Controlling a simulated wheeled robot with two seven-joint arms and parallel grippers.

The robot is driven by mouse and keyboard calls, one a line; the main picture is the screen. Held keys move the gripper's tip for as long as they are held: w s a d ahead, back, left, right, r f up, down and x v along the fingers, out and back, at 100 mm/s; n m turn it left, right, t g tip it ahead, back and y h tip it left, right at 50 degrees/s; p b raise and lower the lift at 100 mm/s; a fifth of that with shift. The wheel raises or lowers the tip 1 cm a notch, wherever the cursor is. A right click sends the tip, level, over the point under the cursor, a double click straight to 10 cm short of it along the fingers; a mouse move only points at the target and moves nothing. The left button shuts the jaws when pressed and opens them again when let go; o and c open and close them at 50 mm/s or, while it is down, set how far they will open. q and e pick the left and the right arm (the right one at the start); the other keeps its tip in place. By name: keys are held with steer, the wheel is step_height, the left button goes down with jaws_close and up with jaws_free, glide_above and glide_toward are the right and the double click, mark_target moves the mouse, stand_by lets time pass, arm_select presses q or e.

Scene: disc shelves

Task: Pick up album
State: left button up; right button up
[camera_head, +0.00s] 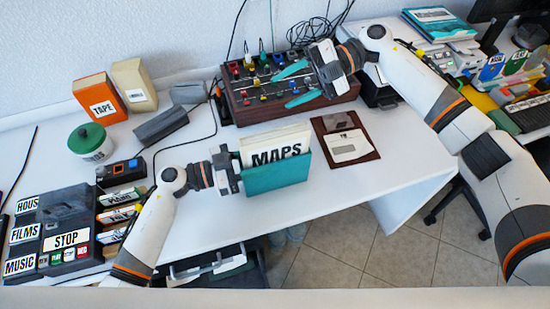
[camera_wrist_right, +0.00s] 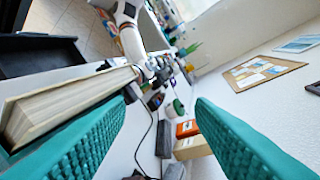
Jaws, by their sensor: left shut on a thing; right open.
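A cream block lettered MAPS (camera_head: 275,147) sits in a teal sleeve or cover (camera_head: 277,177), near the table's front edge; this looks like the album. My left gripper (camera_head: 236,171) is shut on the left side of the teal sleeve; its fingertips are hard to make out. My right gripper (camera_head: 282,93) is open and empty, above and behind the album, in front of the control panel. In the right wrist view, the cream page block (camera_wrist_right: 70,105) lies beside the left one of my teal fingers, not between them.
A brown control panel (camera_head: 236,112) with coloured knobs stands behind. A brown board with a white card (camera_head: 350,147) lies right of the album. An orange TAPE box (camera_head: 99,98), a green-lidded jar (camera_head: 88,138) and a labelled STOP console (camera_head: 66,240) stand left.

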steer(key=w+d+f+m+t+y, duration=0.1)
steer(key=w+d+f+m+y, duration=0.15)
steer(key=d+m, duration=0.35)
steer(key=m+g+y, duration=0.1)
steer(key=m, duration=0.5)
glide_toward(286, 138)
steer(key=a, duration=0.1)
steer(key=a+f, duration=0.2)
steer(key=a, duration=0.1)
steer(key=shift+a+f, duration=0.1)
steer(key=shift+x, duration=2.85)
jaws_close()
